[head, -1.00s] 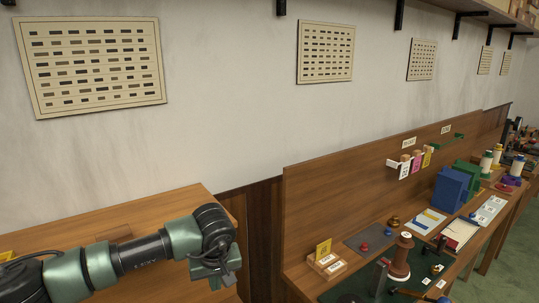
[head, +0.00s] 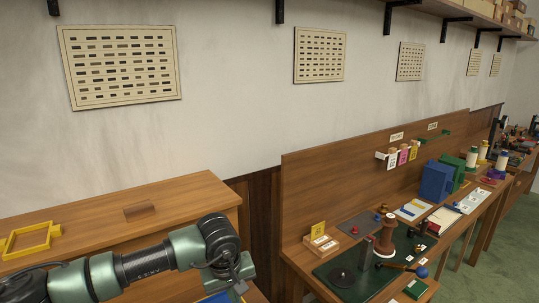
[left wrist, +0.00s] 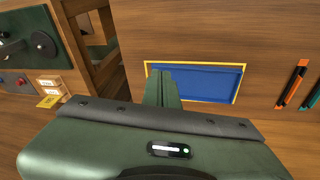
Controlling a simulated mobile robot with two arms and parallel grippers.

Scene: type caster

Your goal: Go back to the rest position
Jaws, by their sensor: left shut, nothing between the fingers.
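My left arm, green and black, comes in from the left in the head view and ends at my left gripper (head: 238,282), near the lower edge. The left gripper's fingers (left wrist: 163,85) are together and empty in the left wrist view. They are in front of a blue panel with a yellow rim (left wrist: 208,82), partly covering its left end; I cannot tell whether they touch it. A bit of blue also shows below the gripper in the head view. My right gripper is in no view.
A wooden cabinet top (head: 105,215) with a yellow frame (head: 32,240) lies behind my left arm. To the right, a workbench holds a dark green mat (head: 330,268), a brown spool (head: 387,238), blue boxes (head: 436,182) and small parts. Orange and green pens (left wrist: 294,82) show in the wrist view.

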